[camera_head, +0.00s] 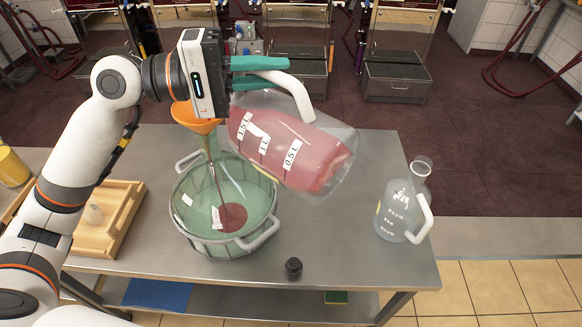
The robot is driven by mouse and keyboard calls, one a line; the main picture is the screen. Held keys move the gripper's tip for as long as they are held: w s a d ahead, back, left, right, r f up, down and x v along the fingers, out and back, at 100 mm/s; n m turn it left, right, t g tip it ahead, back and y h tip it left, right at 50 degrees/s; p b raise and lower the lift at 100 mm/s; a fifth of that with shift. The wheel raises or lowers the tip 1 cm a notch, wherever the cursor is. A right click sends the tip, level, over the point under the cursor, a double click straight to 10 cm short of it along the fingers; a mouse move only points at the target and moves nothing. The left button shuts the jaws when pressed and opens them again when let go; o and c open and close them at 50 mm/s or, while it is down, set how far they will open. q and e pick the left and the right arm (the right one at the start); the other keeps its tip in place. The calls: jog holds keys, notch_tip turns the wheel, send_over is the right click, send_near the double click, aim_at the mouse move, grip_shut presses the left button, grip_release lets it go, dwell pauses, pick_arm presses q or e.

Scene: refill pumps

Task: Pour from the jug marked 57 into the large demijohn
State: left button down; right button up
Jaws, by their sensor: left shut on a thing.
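My left gripper (264,73) is shut on the white handle of a clear jug (290,150) holding red liquid. The jug is tilted steeply in the air, its base toward the lower right, with volume labels on its side. No number 57 is readable. Its mouth is hidden near my gripper, above an orange funnel (196,118). The funnel sits in the top of the large green glass demijohn (179,215), which has handles at its sides. A thin dark red stream runs down inside to a small red pool at its bottom. My right gripper is not in view.
A second clear jug (398,207), seemingly empty, stands upright at the right of the steel table (350,270). A small black stopper (293,267) is near the front. A wooden tray (118,225) is at the left. The table's front middle is mostly clear.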

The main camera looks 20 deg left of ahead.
pick_arm(q)
jog(key=shift+a+r, duration=0.2)
jog(key=shift+r, duration=0.2)
jog(key=shift+w+a+r, duration=0.15)
jog(key=shift+a, duration=0.05)
jog(key=shift+a+r+n, duration=0.1)
jog(key=shift+r+n, duration=0.05)
jog(key=shift+n, duration=0.15)
jog(key=shift+w+r+h+p, duration=0.1)
jog(key=shift+h+p, duration=0.2)
jog(key=shift+a, duration=0.1)
jog(key=shift+r, duration=0.1)
jog(key=shift+a+r+t, duration=0.15)
jog(key=shift+a+t, duration=0.05)
jog(key=shift+t, duration=0.1)
jog(key=shift+w+n, duration=0.1)
jog(key=shift+n, duration=0.2)
